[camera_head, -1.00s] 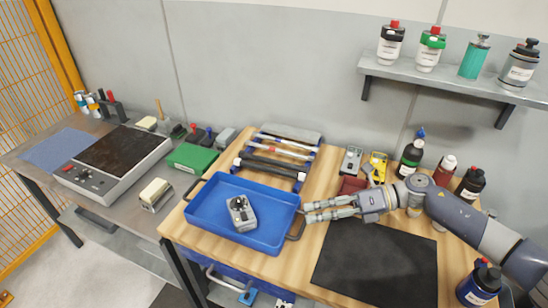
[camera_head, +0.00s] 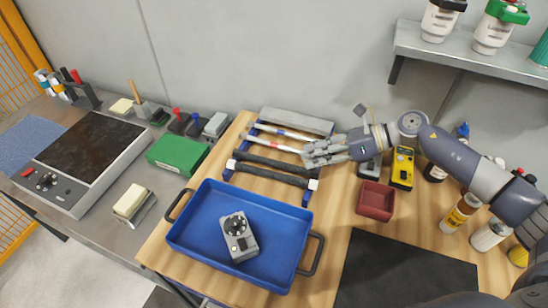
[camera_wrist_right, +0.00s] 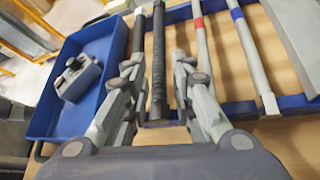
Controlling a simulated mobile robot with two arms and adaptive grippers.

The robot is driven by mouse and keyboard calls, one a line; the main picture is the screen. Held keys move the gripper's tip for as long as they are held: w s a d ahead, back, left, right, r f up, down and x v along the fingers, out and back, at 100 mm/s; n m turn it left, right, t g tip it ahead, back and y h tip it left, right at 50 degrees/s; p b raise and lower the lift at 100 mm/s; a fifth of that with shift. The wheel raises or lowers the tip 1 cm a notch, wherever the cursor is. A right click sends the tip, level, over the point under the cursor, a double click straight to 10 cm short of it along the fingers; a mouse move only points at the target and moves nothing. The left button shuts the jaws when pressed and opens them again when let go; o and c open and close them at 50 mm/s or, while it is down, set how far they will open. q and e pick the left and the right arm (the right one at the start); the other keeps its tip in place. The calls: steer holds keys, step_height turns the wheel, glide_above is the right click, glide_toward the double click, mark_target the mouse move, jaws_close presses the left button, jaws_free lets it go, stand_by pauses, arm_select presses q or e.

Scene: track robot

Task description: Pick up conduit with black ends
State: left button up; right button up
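A blue rack (camera_head: 307,197) holds several rods side by side. One dark rod (camera_head: 275,163) has dark ends, and it also shows in the wrist view (camera_wrist_right: 158,60). Another dark rod (camera_head: 268,176) beside it, nearer the tray, has white ends. Two light rods lie farther back, one with a red band (camera_wrist_right: 198,24) and one with a blue band (camera_wrist_right: 236,14). My right gripper (camera_head: 306,154) is open above the right part of the rack. In the wrist view the dark-ended rod shows between its spread fingers (camera_wrist_right: 160,85); contact cannot be told. My left gripper is not in view.
A blue tray (camera_head: 190,240) with a grey meter (camera_head: 238,237) stands in front of the rack. A red bin (camera_head: 376,201), a yellow device (camera_head: 402,168) and a black mat (camera_head: 405,270) lie to the right. Several bottles stand at the far right, below a wall shelf (camera_head: 450,50).

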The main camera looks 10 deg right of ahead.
mark_target(284, 163)
steer(key=x, duration=0.3)
steer(key=shift+a+p, duration=0.2)
steer(key=shift+p, duration=0.1)
steer(key=p+x, duration=0.2)
steer(key=x, duration=0.3)
steer(key=shift+r, duration=0.1)
steer(key=shift+w+a, duration=0.1)
steer(key=shift+a, duration=0.05)
jaws_close()
